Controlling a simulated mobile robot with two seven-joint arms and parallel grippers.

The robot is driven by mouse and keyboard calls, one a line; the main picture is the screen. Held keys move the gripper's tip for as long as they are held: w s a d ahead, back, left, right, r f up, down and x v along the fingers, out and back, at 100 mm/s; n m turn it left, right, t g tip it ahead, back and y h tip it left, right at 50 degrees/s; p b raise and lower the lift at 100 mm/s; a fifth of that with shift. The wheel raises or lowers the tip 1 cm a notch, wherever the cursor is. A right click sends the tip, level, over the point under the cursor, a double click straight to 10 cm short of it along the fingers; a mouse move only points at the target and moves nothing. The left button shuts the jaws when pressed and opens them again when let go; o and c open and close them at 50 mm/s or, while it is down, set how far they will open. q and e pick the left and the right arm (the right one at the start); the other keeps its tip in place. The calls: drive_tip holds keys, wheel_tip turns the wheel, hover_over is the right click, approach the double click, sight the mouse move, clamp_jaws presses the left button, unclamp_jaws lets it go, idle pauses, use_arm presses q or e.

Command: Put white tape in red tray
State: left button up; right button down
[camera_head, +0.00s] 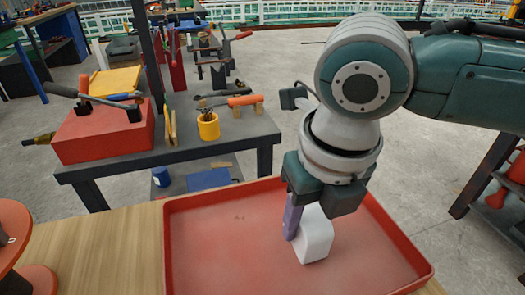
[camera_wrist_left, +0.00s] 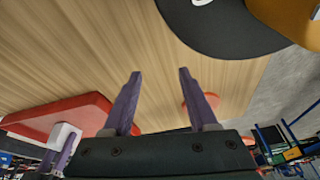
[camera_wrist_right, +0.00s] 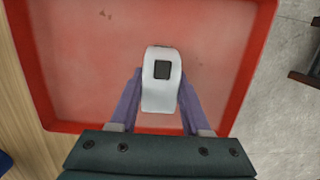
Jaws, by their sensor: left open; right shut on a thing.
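The white tape (camera_head: 313,236) is a pale rounded block, held upright over the red tray (camera_head: 205,228). My right gripper (camera_head: 296,222) points down with its purple fingers on either side of the tape. The right wrist view shows the tape (camera_wrist_right: 161,82) between both fingertips, with the red tray's floor (camera_wrist_right: 95,55) behind it. I cannot tell whether the tape touches the tray floor. My left gripper (camera_wrist_left: 158,95) is open and empty above the wooden table in the left wrist view.
The tray lies on a wooden table (camera_head: 110,250). A red round object (camera_head: 15,235) stands at the table's left. Behind is a dark workbench with a red toolbox (camera_head: 105,135) and a yellow cup (camera_head: 208,127). A black cap (camera_wrist_left: 222,25) shows in the left wrist view.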

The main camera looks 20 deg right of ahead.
drive_tip(key=shift+f, duration=0.15)
use_arm(q)
drive_tip(key=shift+a, duration=0.1)
use_arm(e)
drive_tip(key=shift+c, duration=1.8)
unclamp_jaws()
